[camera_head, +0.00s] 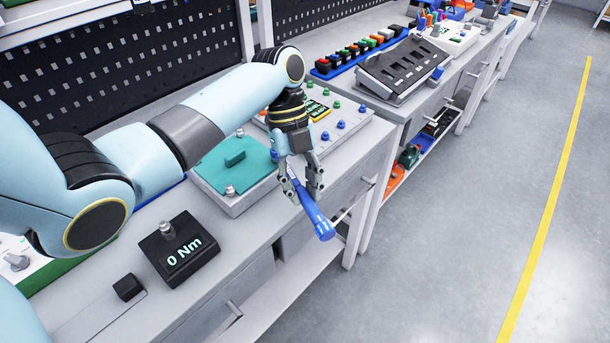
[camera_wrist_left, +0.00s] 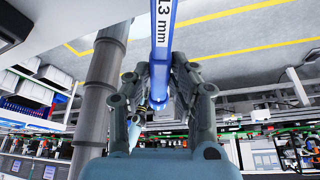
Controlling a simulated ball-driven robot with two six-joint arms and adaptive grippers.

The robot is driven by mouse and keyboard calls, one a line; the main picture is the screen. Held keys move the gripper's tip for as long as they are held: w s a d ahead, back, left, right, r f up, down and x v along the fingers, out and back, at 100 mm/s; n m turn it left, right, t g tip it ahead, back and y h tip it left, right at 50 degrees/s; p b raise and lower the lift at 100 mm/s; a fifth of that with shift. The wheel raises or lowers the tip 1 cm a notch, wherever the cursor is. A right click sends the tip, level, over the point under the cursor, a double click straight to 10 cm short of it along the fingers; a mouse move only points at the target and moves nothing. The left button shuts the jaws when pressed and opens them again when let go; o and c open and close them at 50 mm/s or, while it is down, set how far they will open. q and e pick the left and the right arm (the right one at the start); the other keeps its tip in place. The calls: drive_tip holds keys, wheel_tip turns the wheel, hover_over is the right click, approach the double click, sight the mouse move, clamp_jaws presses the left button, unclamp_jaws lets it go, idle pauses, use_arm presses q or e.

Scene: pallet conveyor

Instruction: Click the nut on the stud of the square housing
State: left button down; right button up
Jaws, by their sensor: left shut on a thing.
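My left gripper (camera_head: 302,192) is shut on a blue torque wrench (camera_head: 318,218) with a thick handle end, held in the air off the bench's front edge. In the left wrist view the fingers (camera_wrist_left: 160,90) close around the blue wrench (camera_wrist_left: 161,40), which carries a label ending in "3 mm". A square grey housing (camera_head: 236,206) with a teal top (camera_head: 225,165) sits on the bench left of the gripper. A metal stud or nut (camera_head: 230,190) shows at its front corner. My arm and gripper hide part of its right side. My right gripper is not in view.
A black block reading "0 Nm" (camera_head: 178,250) stands on the bench nearer me. A grey panel (camera_head: 350,135) with blue and green nuts lies behind the gripper. A black sloped rack (camera_head: 400,70) stands farther back. The floor (camera_head: 450,240) at the right is clear.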

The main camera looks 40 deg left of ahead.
use_arm(q)
drive_tip(key=shift+s+a+m, duration=0.35)
drive_tip(key=shift+s+m, duration=0.25)
drive_tip(key=shift+s, duration=0.05)
idle(0.9)
drive_tip(key=shift+w+d+p, duration=0.15)
drive_tip(key=shift+w+p, duration=0.05)
drive_tip(key=shift+p, duration=0.25)
drive_tip(key=shift+r, duration=0.1)
drive_tip(key=shift+w+r, duration=0.1)
drive_tip(key=shift+r, duration=0.05)
drive_tip(key=shift+r+p, duration=1.15)
drive_tip(key=shift+p, duration=0.2)
drive_tip(key=shift+r+p, duration=0.7)
drive_tip(key=shift+r, duration=0.45)
